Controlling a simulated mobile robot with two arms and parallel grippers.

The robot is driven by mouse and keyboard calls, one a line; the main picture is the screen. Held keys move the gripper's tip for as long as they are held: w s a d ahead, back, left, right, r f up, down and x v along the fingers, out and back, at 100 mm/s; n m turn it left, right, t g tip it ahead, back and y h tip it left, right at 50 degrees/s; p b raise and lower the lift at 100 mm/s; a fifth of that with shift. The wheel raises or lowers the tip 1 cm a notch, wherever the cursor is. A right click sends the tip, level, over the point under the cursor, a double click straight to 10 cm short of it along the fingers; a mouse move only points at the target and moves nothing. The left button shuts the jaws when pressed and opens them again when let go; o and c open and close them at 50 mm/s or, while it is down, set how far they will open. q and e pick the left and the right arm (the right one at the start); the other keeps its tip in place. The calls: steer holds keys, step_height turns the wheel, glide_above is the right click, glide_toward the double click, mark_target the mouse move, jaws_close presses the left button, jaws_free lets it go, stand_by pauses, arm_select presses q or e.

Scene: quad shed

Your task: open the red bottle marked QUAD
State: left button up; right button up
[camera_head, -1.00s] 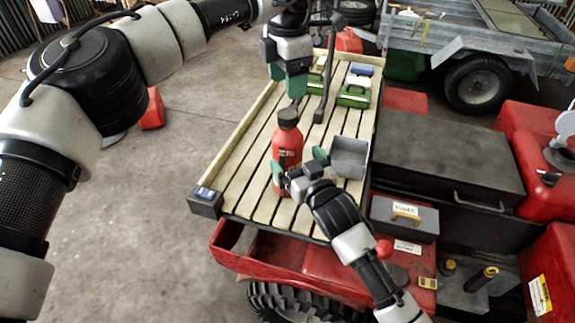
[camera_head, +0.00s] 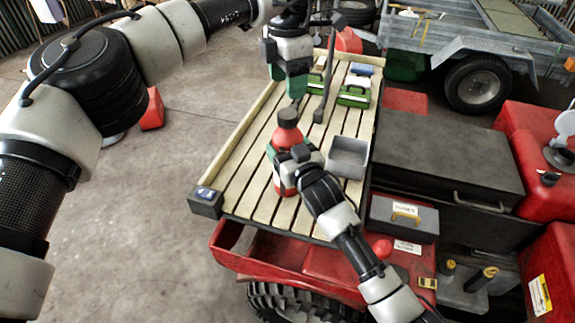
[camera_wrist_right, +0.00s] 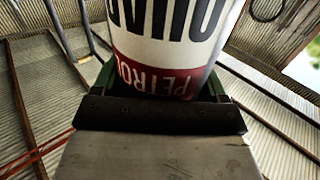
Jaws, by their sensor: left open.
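The red bottle (camera_head: 287,137) with a black cap (camera_head: 288,115) stands upright on the slatted wooden rack. My right gripper (camera_head: 293,160) is at the bottle's body, below the cap, with its green fingers on either side. In the right wrist view, the bottle (camera_wrist_right: 170,45) fills the space between the fingers, showing a white label and a red band reading PETROL. Whether the fingers press on it I cannot tell. My left gripper (camera_head: 287,82) is open and empty, pointing down above the rack beyond the bottle, clear of the cap.
A grey open box (camera_head: 348,157) stands right of the bottle on the rack (camera_head: 240,165). Green cases (camera_head: 354,97) lie at its far end. A dark chest (camera_head: 445,150) and a small grey case (camera_head: 404,217) are to the right.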

mark_target(287, 113)
steer(key=c, duration=0.9)
arm_select(q)
steer(key=m, duration=0.5)
steer(key=shift+m, duration=0.4)
arm_select(e)
steer(key=shift+c, duration=0.2)
arm_select(q)
steer(key=m, duration=0.7)
steer(key=shift+m, duration=0.3)
steer(key=m, duration=0.4)
steer(key=shift+f+m, duration=0.3)
steer(key=shift+f, duration=3.7)
